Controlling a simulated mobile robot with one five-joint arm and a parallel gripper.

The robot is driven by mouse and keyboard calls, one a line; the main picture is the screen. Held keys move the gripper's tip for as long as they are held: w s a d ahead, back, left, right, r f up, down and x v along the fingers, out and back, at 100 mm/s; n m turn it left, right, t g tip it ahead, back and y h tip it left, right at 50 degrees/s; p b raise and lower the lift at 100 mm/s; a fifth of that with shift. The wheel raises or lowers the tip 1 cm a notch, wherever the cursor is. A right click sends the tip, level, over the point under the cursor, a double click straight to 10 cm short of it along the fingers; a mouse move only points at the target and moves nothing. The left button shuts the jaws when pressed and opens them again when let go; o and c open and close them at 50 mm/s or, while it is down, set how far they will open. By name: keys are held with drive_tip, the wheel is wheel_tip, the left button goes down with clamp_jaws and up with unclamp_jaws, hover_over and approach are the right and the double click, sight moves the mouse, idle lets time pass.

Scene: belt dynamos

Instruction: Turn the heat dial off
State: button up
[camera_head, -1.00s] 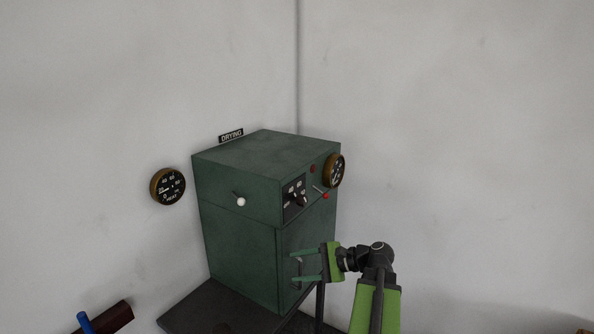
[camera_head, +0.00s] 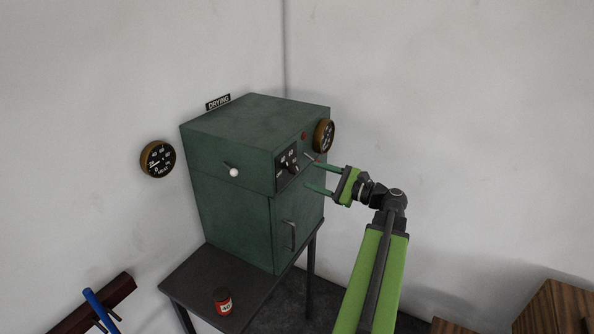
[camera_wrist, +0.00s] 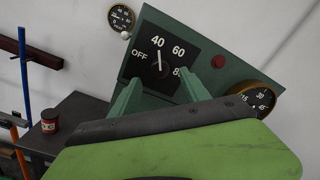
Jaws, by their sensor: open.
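The heat dial (camera_head: 293,168) is a black knob on a black plate on the front of a green drying cabinet (camera_head: 230,207). In the wrist view the plate reads OFF, 40, 60 and 80, and the white mark on the dial (camera_wrist: 159,62) points up near 40, not at OFF. My gripper (camera_head: 310,175) is open and empty, with its green fingers just right of the dial in the head view and apart from it as far as I can tell. In the wrist view the fingers show below the plate, partly hidden by my own arm.
A white-knobbed lever (camera_head: 233,172) is left. A red jar (camera_head: 223,302) stands on the dark table (camera_head: 190,283).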

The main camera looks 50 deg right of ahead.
sight(297, 170)
drive_tip(key=x, duration=0.7)
drive_tip(key=shift+w, duration=0.15)
clamp_jaws()
